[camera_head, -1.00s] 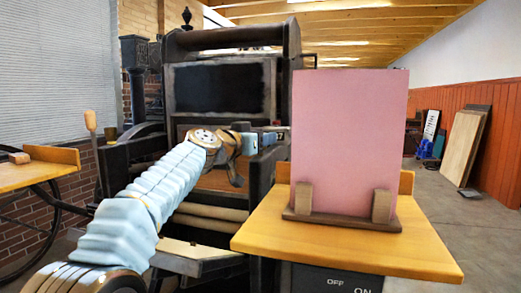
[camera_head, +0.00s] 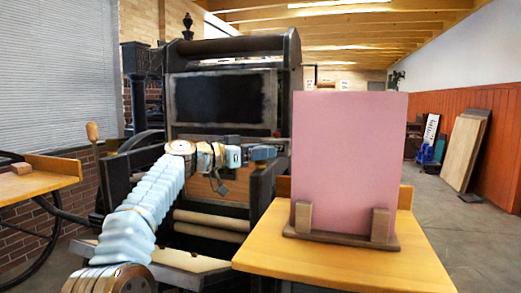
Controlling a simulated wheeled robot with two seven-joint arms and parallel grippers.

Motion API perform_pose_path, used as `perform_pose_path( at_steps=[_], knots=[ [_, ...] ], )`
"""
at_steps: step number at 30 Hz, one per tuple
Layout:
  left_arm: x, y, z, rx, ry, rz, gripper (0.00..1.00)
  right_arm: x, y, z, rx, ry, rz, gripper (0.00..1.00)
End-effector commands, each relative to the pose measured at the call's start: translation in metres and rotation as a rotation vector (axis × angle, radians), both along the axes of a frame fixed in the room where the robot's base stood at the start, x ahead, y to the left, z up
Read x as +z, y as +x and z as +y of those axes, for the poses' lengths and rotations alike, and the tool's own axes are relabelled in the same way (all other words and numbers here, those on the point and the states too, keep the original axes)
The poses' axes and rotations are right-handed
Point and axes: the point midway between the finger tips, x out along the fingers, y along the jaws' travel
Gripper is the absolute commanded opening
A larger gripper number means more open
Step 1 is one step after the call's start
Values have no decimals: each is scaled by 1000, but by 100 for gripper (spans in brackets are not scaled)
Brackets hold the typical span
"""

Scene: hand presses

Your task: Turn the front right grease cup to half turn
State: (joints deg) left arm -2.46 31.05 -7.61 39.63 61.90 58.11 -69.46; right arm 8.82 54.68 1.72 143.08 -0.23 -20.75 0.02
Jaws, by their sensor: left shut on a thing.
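The black hand press (camera_head: 283,95) fills the middle of the head view. My left arm reaches in from the lower left across its front. My left gripper (camera_head: 265,153) is at the press's front right post, just left of the pink board. Its jaws are shut on a small part there, at the place of the front right grease cup. The cup itself is hidden by the fingers, so its turn cannot be read. My right gripper is not in view.
A pink board (camera_head: 348,150) stands upright in a wooden holder on a wooden shelf (camera_head: 275,255), close right of my left gripper, and hides what is behind it. Another wooden table (camera_head: 55,167) is at the left. Open floor lies at the right.

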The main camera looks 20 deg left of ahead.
Motion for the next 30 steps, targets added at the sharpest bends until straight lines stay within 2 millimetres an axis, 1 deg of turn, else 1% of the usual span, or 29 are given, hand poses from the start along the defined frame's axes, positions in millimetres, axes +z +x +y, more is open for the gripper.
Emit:
perform_pose_path(
  at_steps=[8,9,11,12,13,20,23,26,30],
  knots=[
    [0,0,0,1,-1,-1,17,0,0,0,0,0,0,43],
    [0,0,0,1,-1,-1,51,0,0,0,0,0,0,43],
    [0,0,0,1,-2,-1,60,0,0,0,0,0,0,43],
    [0,0,0,1,-1,-1,66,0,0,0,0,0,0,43],
    [0,0,0,1,-1,-1,67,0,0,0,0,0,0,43],
    [0,0,0,1,-1,-1,67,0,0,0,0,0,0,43],
    [-1,-3,4,2,-1,-1,67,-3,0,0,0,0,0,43],
    [-3,-12,15,5,-1,-1,67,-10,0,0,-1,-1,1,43],
    [-4,-35,39,6,-2,-3,67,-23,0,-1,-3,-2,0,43]
  ],
)
